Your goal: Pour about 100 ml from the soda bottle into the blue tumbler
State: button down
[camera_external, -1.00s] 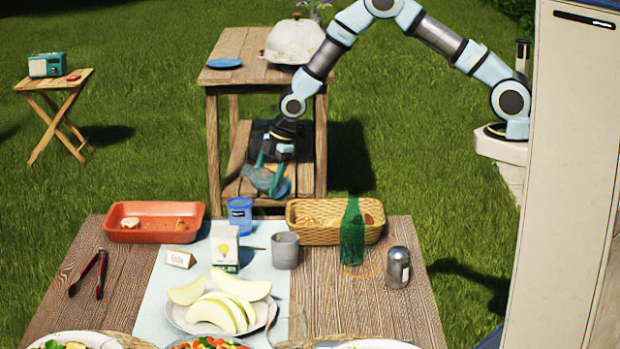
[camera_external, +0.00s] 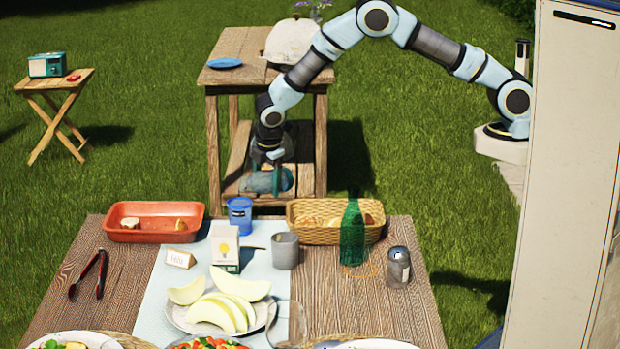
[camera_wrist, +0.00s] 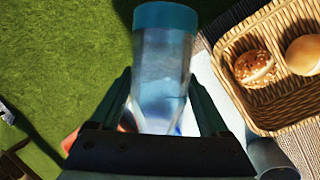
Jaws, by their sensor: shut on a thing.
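My gripper (camera_external: 268,178) is shut on a clear vessel (camera_wrist: 163,75) with a teal band at its far end, between both fingers in the wrist view. In the external view it looks small and grey-blue, held above the table's far edge; I cannot tell whether it is the soda bottle. The blue tumbler (camera_external: 240,215) stands upright on the table, below and left of my gripper. A blue patch shows through the clear vessel in the wrist view. A green bottle (camera_external: 352,238) stands upright at the table's right, apart from my gripper.
A wicker basket (camera_external: 303,236) with buns, also in the wrist view (camera_wrist: 235,75), lies right of the tumbler. Nearby are a grey cup (camera_external: 285,250), a carton (camera_external: 225,262) and an orange tray (camera_external: 126,235).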

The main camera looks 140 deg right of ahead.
jog(key=shift+w+r+g, duration=0.2)
jog(key=shift+r+g, duration=0.2)
jog(key=shift+s+r+g+p, duration=0.2)
jog(key=shift+r+g+p, duration=0.2)
jog(key=shift+g+p, duration=0.1)
jog(key=shift+s, duration=0.15)
jog(key=shift+s+r, duration=0.1)
jog(key=shift+s, duration=0.15)
jog(key=shift+s, duration=0.15)
dwell(0.4)
jog(key=shift+r+g, duration=0.45)
jog(key=shift+g, duration=0.25)
dwell(1.0)
